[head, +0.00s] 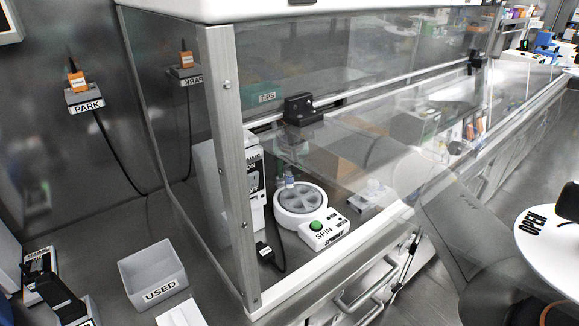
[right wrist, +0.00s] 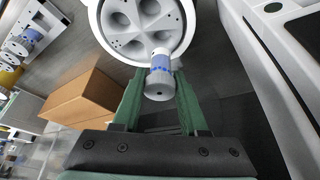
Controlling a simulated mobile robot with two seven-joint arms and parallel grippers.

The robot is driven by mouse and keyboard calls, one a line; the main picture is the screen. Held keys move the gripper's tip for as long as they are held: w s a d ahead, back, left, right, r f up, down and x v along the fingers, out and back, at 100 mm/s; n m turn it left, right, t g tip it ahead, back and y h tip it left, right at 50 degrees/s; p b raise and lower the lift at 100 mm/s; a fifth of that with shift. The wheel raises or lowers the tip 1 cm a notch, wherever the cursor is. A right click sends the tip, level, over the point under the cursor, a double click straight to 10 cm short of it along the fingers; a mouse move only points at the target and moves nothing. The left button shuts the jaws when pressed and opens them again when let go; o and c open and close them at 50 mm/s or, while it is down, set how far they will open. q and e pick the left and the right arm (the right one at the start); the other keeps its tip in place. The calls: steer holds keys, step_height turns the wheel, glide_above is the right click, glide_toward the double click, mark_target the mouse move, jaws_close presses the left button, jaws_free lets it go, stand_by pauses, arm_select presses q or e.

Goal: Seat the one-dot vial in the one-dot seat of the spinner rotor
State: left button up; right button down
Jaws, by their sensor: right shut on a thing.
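The spinner (head: 323,232) stands inside the glass-fronted cabinet, with a green button and a SPIN label. Its round white rotor (head: 300,200) is uncovered; several dark round seats show in the rotor in the right wrist view (right wrist: 141,22). My right gripper (right wrist: 159,88) has green fingers shut on a vial (right wrist: 160,72) with a blue label and pale cap. The vial overlaps the rotor's rim in that view; in the head view the vial (head: 289,181) shows at the rotor's back edge. My left gripper is not in view.
Other blue-labelled vials (right wrist: 31,36) stand at the left of the wrist view, near a brown box (right wrist: 82,93). The cabinet's metal post (head: 231,170) and glass stand in front of the spinner's left side. A USED bin (head: 153,275) sits outside, at left.

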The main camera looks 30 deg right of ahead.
mark_target(290, 182)
steer(key=shift+f+b, duration=0.4)
steer(key=shift+f, duration=0.75)
steer(key=shift+p, duration=0.5)
stand_by(0.8)
steer(key=shift+f+b, duration=1.05)
steer(key=shift+f, duration=0.7)
steer(key=shift+c, duration=1.8)
jaws_free()
steer(key=shift+r, duration=0.15)
steer(key=v, duration=1.2)
steer(key=shift+s, duration=0.15)
